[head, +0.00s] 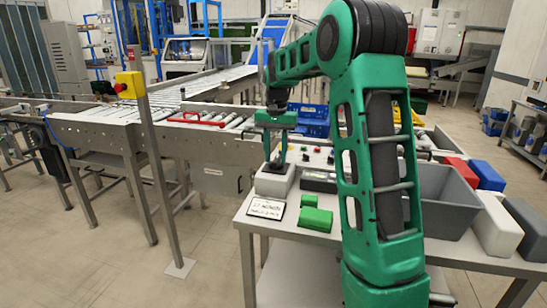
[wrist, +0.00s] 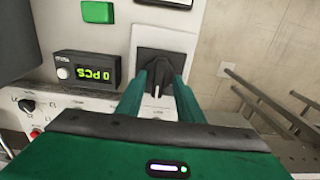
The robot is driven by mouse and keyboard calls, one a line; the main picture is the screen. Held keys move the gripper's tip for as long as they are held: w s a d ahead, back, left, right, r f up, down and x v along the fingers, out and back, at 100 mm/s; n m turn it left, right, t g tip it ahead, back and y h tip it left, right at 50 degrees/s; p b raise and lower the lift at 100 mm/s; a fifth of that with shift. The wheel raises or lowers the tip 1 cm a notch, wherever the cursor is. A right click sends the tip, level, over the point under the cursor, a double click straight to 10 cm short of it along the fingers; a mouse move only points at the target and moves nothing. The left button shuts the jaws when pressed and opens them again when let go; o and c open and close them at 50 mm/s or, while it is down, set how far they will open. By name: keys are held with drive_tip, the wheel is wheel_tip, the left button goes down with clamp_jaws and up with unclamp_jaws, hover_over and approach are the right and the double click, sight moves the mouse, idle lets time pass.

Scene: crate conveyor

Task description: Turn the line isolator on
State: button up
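The line isolator is a black rotary switch (wrist: 157,76) on a dark square plate, set in a light grey box. In the wrist view its knob shows a short white mark, roughly upright in the picture. My gripper (wrist: 160,85) is open, with its two green fingers apart on either side of the knob. I cannot tell whether either finger touches it. In the head view my gripper (head: 277,160) is directly above the grey box (head: 273,182) at the table's left end, pointing down.
The table also holds a sign card (head: 266,208), a green block (head: 315,219) and a grey crate (head: 445,220). A roller conveyor (head: 215,140) runs behind.

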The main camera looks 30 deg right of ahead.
sight(276, 159)
wheel_tip(276, 159, up, 11)
drive_tip(key=shift+f, duration=0.15)
idle(0.5)
drive_tip(key=shift+s, duration=0.1)
idle(0.6)
drive_tip(key=s+a+f+n, duration=0.1)
drive_tip(key=s+f, duration=0.4)
drive_tip(key=s, duration=0.8)
drive_tip(key=s+a+f+n, duration=0.1)
drive_tip(key=s+a+f, duration=0.2)
drive_tip(key=s, duration=1)
drive_tip(key=s+a+f+n, duration=0.1)
drive_tip(key=s+a+f, duration=0.1)
drive_tip(key=s+f, duration=0.5)
drive_tip(key=s, duration=0.6)
drive_tip(key=shift+s+a+f, duration=0.2)
drive_tip(key=shift+s+f, duration=0.15)
